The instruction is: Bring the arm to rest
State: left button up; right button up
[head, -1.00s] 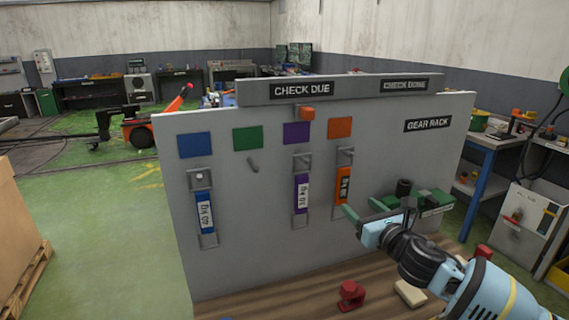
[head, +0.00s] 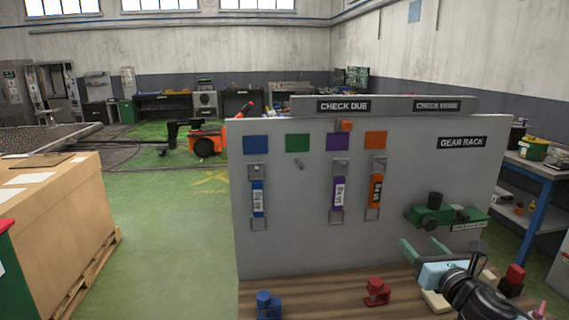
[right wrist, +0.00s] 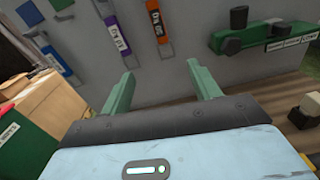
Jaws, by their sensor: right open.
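My right gripper (head: 423,248) is in the lower right of the head view, in front of the grey board (head: 300,235). Its two green fingers are apart with nothing between them; they also show in the right wrist view (right wrist: 164,90). It is below and left of the green shelf (head: 440,215) on the board. Blue (head: 258,198), purple (head: 338,194) and orange (head: 376,191) tags hang on the board, clear of the gripper. My left gripper is not in view.
A wooden bench top (head: 330,295) lies below the board. A blue block (head: 268,305) and a red block (head: 377,292) stand on it. Another red piece (head: 513,277) is right of my gripper. A large cardboard box (head: 60,220) stands at left. The green floor between is open.

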jog(key=s+a+f+m+g+h, duration=0.1)
jog(key=s+a+f+m+g, duration=0.3)
jog(key=s+f+m, duration=0.55)
jog(key=s+a+f+m+g+h, duration=0.2)
jog(key=s+a+f+m+g, duration=0.1)
jog(key=s+f+m, duration=0.7)
jog(key=s+a+f+m+g+y, duration=0.1)
jog(key=s+f+m+g, duration=0.3)
jog(key=s+m, duration=0.5)
jog(key=s+f+m+g, duration=0.35)
jog(key=s+m, duration=0.25)
jog(key=s, duration=0.8)
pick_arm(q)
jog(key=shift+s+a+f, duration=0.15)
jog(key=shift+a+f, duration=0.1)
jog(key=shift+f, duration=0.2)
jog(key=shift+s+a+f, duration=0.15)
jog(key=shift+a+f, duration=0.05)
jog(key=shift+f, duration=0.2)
pick_arm(e)
jog(key=w+a+f+t+y, duration=0.1)
jog(key=w+a+f+t, duration=0.1)
jog(key=w+f+t, duration=0.4)
notch_tip(320, 180, down, 4)
jog(key=shift+w+a+r+y, duration=0.15)
jog(key=shift+a+r+y, duration=0.05)
jog(key=shift+a+y, duration=0.1)
jog(key=shift+t, duration=0.25)
